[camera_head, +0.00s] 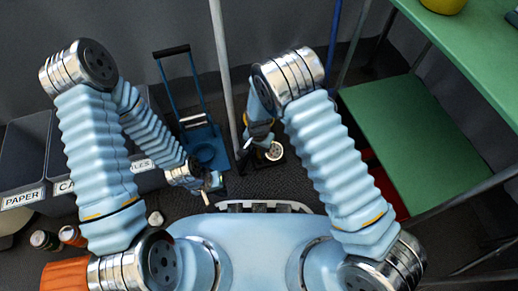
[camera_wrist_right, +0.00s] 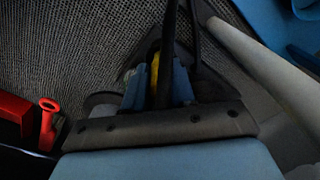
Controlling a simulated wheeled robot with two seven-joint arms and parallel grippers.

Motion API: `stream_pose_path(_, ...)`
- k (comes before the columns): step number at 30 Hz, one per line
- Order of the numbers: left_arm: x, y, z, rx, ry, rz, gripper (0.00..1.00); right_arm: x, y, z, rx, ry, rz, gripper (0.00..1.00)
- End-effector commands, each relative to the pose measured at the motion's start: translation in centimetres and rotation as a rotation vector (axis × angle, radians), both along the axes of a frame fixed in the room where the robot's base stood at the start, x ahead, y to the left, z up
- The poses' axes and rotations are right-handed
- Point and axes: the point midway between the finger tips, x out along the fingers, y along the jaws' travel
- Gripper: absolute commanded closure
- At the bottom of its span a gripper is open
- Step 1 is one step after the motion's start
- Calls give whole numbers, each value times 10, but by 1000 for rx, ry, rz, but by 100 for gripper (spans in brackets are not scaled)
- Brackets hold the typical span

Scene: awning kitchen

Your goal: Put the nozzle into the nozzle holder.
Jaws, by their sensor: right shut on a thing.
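My right gripper (camera_head: 259,139) reaches down near the foot of a pale pole. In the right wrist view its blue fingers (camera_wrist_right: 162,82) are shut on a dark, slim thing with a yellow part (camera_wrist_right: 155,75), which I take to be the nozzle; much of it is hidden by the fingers. Just beside this gripper in the head view is a round, pale, dotted disc (camera_head: 274,152) in a dark square surround; I cannot tell whether this is the nozzle holder. My left gripper (camera_head: 212,189) hangs over the dark floor, away from these things, and its fingers are too small to read.
A pale pole (camera_head: 224,75) stands left of my right gripper. A blue hand cart (camera_head: 205,143) stands further left. Labelled grey bins (camera_head: 25,165) line the left side. Green shelves (camera_head: 400,135) stand at right. A red thing (camera_wrist_right: 47,125) lies left in the wrist view.

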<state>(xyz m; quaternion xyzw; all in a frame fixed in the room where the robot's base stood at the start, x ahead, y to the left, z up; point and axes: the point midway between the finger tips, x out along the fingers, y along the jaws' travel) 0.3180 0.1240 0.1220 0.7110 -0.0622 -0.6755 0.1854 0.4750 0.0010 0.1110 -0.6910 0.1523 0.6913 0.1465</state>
Motion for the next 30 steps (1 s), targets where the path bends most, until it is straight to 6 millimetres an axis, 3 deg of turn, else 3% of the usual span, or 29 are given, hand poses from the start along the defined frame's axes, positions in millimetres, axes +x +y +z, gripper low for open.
stream_pose_path(28,0,0,-10,0,0,0,100,0,0,-14,0,0,0,100)
stream_pose_path(29,0,0,-10,0,0,0,100,0,0,-14,0,0,0,71)
stream_pose_path(30,0,0,-10,0,0,0,100,0,0,-14,0,0,0,65)
